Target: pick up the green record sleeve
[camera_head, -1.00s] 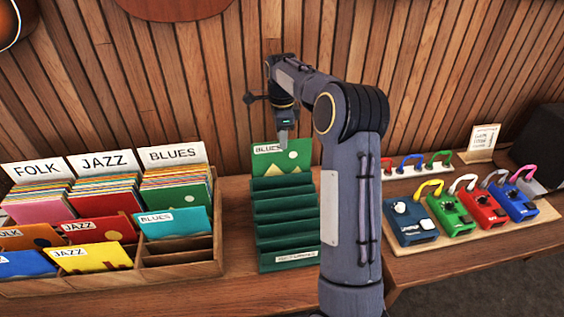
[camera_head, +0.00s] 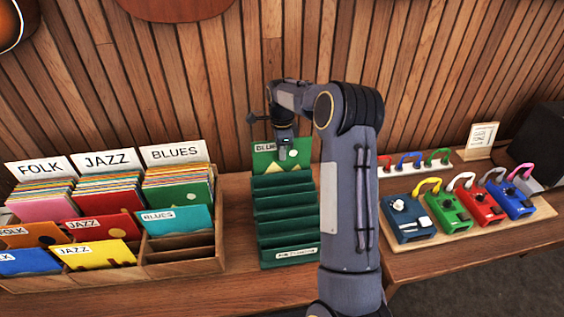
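A green record sleeve (camera_head: 299,158) with a BLUES label and a pale yellow shape stands upright in the back slot of a dark green stepped rack (camera_head: 285,222). My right gripper (camera_head: 284,154) points down at the sleeve's top edge and covers part of its upper middle. I cannot tell whether its fingers are around the sleeve or just in front of it, or whether they are open. Another green sleeve (camera_head: 185,195) stands at the front of the BLUES stack in the wooden bin. My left gripper is not in view.
The wooden record bin (camera_head: 185,268) with FOLK, JAZZ and BLUES cards stands to the left. A board (camera_head: 480,233) with several coloured pedals lies to the right. The slatted wall (camera_head: 200,80) is close behind. The rack's lower steps are empty.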

